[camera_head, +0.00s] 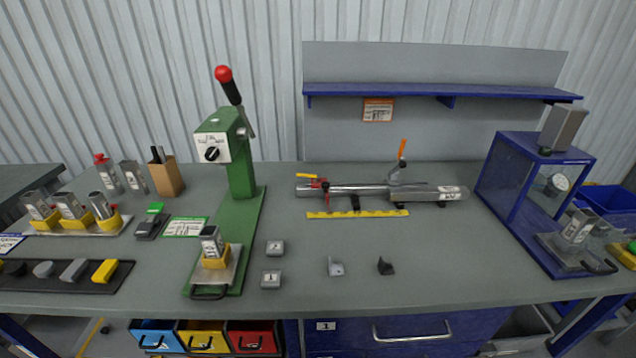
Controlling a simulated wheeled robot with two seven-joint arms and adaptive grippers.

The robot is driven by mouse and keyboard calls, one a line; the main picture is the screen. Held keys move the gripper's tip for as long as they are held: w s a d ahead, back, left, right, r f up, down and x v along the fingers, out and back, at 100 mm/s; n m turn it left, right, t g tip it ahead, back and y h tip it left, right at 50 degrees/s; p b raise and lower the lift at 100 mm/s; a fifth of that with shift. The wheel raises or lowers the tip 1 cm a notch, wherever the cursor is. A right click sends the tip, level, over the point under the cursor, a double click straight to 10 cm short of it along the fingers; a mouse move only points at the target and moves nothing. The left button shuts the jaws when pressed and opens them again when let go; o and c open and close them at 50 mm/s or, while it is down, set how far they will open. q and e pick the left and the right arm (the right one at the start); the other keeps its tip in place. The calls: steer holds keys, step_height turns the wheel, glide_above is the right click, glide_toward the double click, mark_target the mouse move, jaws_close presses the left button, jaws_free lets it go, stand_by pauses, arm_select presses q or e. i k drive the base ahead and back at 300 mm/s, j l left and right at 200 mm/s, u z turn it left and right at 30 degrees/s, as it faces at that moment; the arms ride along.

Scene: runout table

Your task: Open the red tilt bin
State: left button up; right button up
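The red tilt bin (268,337) hangs under the front edge of the table, at the bottom of the view. It is the rightmost of a row of three bins, beside the yellow bin (187,338) and the blue bin (141,334). A dark handle shows on its front. The lower part of the bin is cut off by the picture's edge, and I cannot tell clearly how far its front is tilted. Neither of my grippers is in view.
A blue drawer (350,338) with a metal handle sits right of the bins. Above them, the worktable (330,292) holds a green lever press (242,180), small blocks and a clamped metal tube (345,189). A blue frame (503,200) stands at the right.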

mark_target(248, 336)
steer(key=u, duration=0.8)
